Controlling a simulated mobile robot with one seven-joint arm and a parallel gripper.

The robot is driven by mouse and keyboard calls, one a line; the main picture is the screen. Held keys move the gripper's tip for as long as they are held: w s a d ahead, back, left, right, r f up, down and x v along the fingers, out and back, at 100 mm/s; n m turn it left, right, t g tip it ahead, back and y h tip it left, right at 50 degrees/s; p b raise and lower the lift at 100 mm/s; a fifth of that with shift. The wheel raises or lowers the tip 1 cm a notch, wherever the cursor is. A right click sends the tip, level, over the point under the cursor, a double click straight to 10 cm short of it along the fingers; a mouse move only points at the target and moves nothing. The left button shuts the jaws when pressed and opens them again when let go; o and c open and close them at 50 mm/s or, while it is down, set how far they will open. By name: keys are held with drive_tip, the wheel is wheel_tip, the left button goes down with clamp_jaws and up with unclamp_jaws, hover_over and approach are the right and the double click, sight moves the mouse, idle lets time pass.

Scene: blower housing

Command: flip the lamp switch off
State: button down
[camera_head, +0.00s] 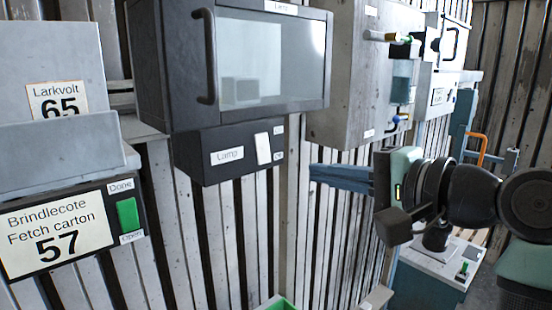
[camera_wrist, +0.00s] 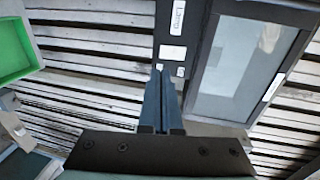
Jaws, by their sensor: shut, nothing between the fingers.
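The lamp switch (camera_head: 263,149) is a white rocker on the dark lower panel of the lamp box (camera_head: 200,160), right of a "Lamp" label. Small labels sit above and below it, too small to read surely. In the wrist view the switch (camera_wrist: 172,52) appears just beyond my fingertips. My gripper (camera_head: 313,173) is shut and empty, with its long blue-grey fingers pointing left. In the head view its tips are right of the switch and slightly lower, apart from the panel. The wrist view shows the closed fingers (camera_wrist: 162,70); the gap to the switch is hard to judge.
A glass-fronted door (camera_head: 265,60) with a dark handle is above the switch panel. A grey box (camera_head: 350,80) with levers hangs to the right. A Brindlecote panel (camera_head: 60,235) with a green switch is at left. A green bin (camera_wrist: 12,50) shows in the wrist view.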

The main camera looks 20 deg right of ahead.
sight(263, 163)
drive_tip(key=p+x, duration=0.5)
drive_tip(key=x, duration=0.5)
drive_tip(key=shift+w+a+r, duration=0.1)
drive_tip(key=shift+r, duration=0.05)
drive_tip(key=shift+w+a+f, duration=0.1)
drive_tip(key=shift+w+f, duration=0.1)
drive_tip(key=shift+w, duration=0.05)
drive_tip(key=b, duration=0.1)
drive_tip(key=f+t+b, duration=0.1)
drive_tip(key=b, duration=0.1)
drive_tip(key=shift+w+a+y, duration=0.2)
drive_tip(key=shift+w+y, duration=0.05)
drive_tip(key=shift+y, duration=0.05)
drive_tip(key=shift+r+t, duration=0.3)
drive_tip(key=shift+r, duration=0.15)
